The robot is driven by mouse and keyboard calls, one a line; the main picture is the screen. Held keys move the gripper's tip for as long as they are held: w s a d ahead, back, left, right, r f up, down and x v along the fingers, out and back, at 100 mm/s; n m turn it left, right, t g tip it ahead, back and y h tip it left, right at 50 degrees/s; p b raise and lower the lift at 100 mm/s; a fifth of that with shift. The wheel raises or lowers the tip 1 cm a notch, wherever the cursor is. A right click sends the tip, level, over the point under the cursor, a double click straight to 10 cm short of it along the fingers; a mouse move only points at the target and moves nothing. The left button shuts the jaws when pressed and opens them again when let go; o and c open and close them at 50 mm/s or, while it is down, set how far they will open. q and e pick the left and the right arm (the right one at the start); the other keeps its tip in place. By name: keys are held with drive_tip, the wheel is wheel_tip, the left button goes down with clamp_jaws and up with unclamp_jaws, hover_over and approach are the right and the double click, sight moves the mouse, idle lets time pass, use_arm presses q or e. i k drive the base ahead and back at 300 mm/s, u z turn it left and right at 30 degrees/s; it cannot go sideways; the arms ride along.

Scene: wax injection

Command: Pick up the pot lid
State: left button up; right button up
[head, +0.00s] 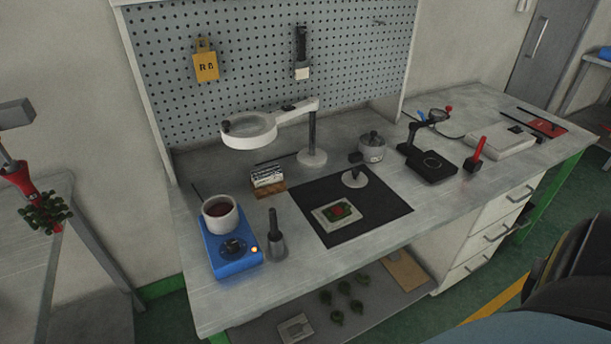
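A small round white lid with a dark knob (355,177) lies at the back of the black mat (395,204) on the workbench; it looks like the pot lid. An open white pot (220,215) with dark red contents stands on a blue heater (233,257) at the bench's left, with no lid on it. A grey lidded container (371,148) with a dark knob stands behind the mat. Neither of my grippers is in view.
A mold with a red and green piece (337,214) lies on the mat. A dark grey tool (278,238) stands beside the heater. A magnifier lamp (250,130) arches over the back. A black device (432,166) and red-handled tool (477,150) stand right.

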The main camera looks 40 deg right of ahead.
sight(356, 178)
drive_tip(key=u, duration=2.65)
drive_tip(key=k, duration=1.95)
drive_tip(key=z, duration=1.85)
